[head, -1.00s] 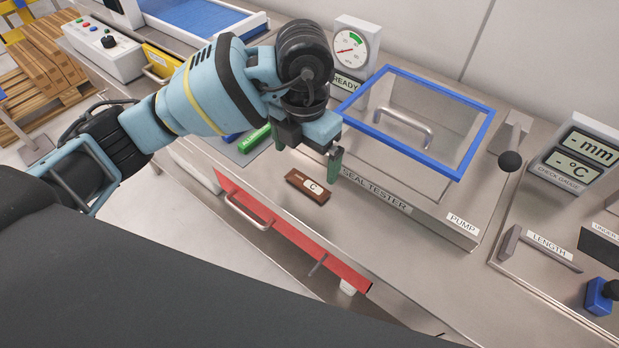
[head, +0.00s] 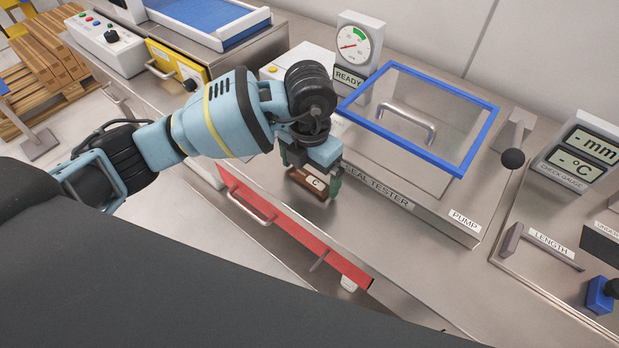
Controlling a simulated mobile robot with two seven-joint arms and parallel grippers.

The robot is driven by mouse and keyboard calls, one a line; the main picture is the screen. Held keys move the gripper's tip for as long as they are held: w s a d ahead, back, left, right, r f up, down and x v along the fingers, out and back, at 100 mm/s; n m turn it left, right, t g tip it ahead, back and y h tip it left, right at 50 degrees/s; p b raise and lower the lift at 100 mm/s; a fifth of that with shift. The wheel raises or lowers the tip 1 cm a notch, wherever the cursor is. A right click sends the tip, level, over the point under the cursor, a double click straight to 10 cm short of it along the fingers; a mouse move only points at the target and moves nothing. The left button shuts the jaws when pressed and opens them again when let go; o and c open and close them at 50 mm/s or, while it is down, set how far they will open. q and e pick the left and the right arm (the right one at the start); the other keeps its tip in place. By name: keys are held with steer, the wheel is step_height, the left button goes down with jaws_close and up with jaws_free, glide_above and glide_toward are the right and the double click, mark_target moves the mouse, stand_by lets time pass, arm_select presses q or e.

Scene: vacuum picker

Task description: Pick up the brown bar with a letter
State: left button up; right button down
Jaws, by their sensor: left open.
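The brown bar (head: 308,188) with a white label reading "C" lies on the steel worktop, in front of the seal tester. My left gripper (head: 309,182) is right above the bar, pointing down. Its green fingers are apart, one near each end of the bar, and it is open. The gripper body hides the bar's far edge, and I cannot tell whether the fingers touch it. My right gripper is not in view.
The seal tester (head: 376,185) with its blue-framed clear lid (head: 478,135) stands just behind and right. A gauge reading READY (head: 352,45) stands at the back. A red drawer front (head: 300,238) with a handle is below the worktop edge. Bare worktop lies to the right of the bar.

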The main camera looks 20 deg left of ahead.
mark_target(310, 178)
arm_select(q)
steer(key=shift+f, duration=0.35)
steer(key=c, duration=0.7)
steer(key=shift+o, duration=0.2)
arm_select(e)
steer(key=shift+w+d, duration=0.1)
arm_select(q)
steer(key=shift+r, duration=0.2)
steer(key=shift+r, duration=0.2)
step_height(310, 178, up, 3)
steer(key=s+d, duration=0.1)
steer(key=d, duration=0.3)
steer(key=s+d+b, duration=0.1)
steer(key=s+d, duration=0.1)
steer(key=d, duration=0.3)
steer(key=s+d+r, duration=0.1)
steer(key=s+d, duration=0.1)
steer(key=d, duration=0.3)
steer(key=shift+s+d+r, duration=0.1)
steer(key=shift+s+d, duration=0.15)
steer(key=shift+d, duration=0.3)
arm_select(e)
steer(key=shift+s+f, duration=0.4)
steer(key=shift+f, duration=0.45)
